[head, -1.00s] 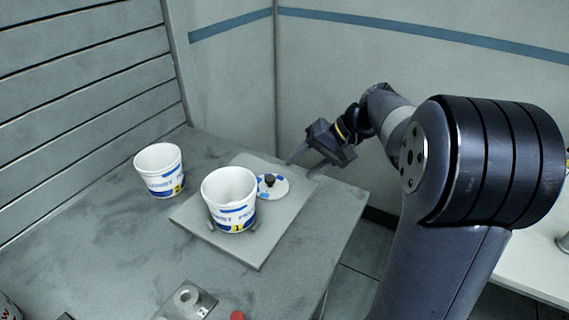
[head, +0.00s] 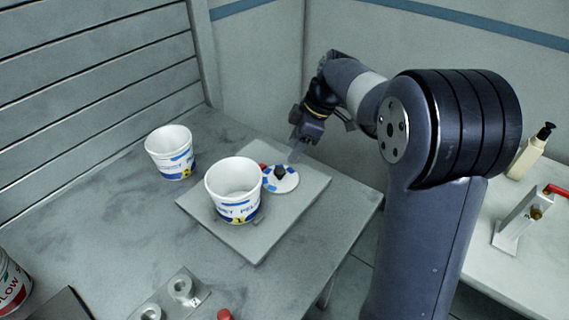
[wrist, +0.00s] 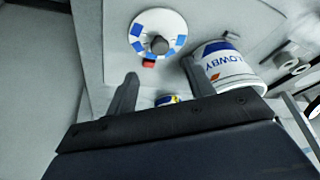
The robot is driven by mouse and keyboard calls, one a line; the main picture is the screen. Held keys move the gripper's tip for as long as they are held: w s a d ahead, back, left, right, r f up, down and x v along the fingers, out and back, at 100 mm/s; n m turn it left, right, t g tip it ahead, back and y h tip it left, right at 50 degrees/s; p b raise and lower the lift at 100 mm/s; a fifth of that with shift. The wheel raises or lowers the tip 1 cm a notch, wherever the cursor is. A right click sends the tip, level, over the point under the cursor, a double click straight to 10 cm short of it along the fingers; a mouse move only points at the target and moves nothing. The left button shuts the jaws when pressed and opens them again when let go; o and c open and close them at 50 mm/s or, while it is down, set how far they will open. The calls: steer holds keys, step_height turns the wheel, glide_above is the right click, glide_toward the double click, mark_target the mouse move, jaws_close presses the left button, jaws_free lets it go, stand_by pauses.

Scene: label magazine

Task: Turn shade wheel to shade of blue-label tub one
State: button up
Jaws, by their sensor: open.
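The shade wheel (head: 287,183) is a white disc with blue patches and a dark knob; it lies on a raised grey plate (head: 254,243). It also shows in the wrist view (wrist: 143,46), with a red mark at its rim. A white tub with a yellow 1 and a blue label (head: 236,208) stands upright on the plate, left of the wheel. A second white tub with a blue label (head: 172,166) stands farther left on the table. My gripper (head: 295,153) is open and empty, just behind and above the wheel; its fingers also show in the wrist view (wrist: 160,84).
A grey block with round fittings (head: 180,287) and a red button (head: 225,315) are at the front of the table. A red-and-white can (head: 10,285) is at the left edge. A slatted wall stands behind left. A side bench at right holds a pump bottle (head: 530,152).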

mark_target(281, 170)
steer(key=x, duration=0.8)
steer(key=shift+p, duration=0.35)
steer(key=c, duration=1)
steer(key=shift+o, duration=0.2)
steer(key=shift+f, duration=0.1)
